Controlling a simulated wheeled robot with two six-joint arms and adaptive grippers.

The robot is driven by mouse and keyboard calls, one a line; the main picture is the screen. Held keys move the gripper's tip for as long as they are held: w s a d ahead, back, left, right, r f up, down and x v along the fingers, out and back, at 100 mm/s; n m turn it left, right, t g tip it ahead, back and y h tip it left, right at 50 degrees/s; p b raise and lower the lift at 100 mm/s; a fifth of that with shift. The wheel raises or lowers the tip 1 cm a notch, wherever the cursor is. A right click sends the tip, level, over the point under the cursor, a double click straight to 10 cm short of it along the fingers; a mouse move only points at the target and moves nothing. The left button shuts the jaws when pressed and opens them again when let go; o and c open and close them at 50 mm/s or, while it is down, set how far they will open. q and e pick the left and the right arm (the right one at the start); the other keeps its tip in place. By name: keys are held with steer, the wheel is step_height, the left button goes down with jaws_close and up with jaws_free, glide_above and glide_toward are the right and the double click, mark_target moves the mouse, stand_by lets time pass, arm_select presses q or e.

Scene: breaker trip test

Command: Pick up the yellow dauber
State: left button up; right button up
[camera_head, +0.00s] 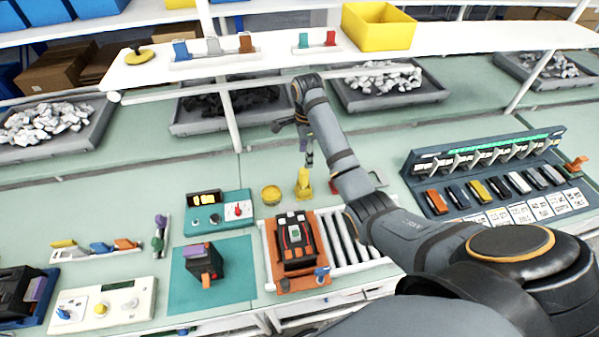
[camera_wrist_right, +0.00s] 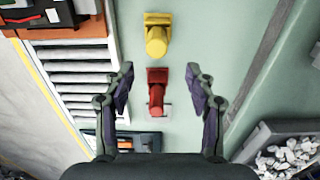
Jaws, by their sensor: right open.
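The yellow dauber (camera_head: 303,184) stands on the green bench, behind the black-and-orange device on its orange tray. In the right wrist view the yellow dauber (camera_wrist_right: 157,36) lies beyond my fingertips, toward the top of the picture. A red dauber (camera_wrist_right: 157,88) shows between my fingers in that view, below the yellow one; in the head view my arm mostly hides it. My right gripper (camera_head: 307,152) hangs above and behind the yellow dauber, fingers down. Its fingers (camera_wrist_right: 160,70) are spread apart with nothing held. My left gripper is not in view.
A round yellow pot (camera_head: 271,194) stands left of the dauber. A teal meter box (camera_head: 219,211) is farther left. The roller rack (camera_head: 350,240) lies in front, under my arm. A white shelf (camera_head: 460,40) crosses behind; a breaker panel (camera_head: 490,165) stands right.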

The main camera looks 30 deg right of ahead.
mark_target(304, 176)
steer(key=f+b, duration=0.3)
steer(key=shift+s+f, duration=0.1)
steer(key=shift+s, duration=0.15)
steer(key=shift+w+f+b, duration=0.15)
steer(key=shift+f+b, duration=0.45)
steer(key=shift+w+f+b, duration=0.15)
steer(key=shift+f+b, duration=0.45)
steer(key=shift+s+a+f+b, duration=0.15)
steer(key=shift+s+f+b, duration=0.05)
steer(key=shift+f+b, duration=0.15)
steer(key=f+b, duration=0.2)
steer(key=f, duration=0.1)
steer(key=shift+s+a, duration=0.15)
steer(key=shift+a, duration=0.15)
steer(key=shift+f+p, duration=0.2)
steer(key=shift+p, duration=0.35)
steer(key=shift+f, duration=0.4)
steer(key=shift+c, duration=1.4)
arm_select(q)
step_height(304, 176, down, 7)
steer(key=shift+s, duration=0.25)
arm_select(e)
jaws_close()
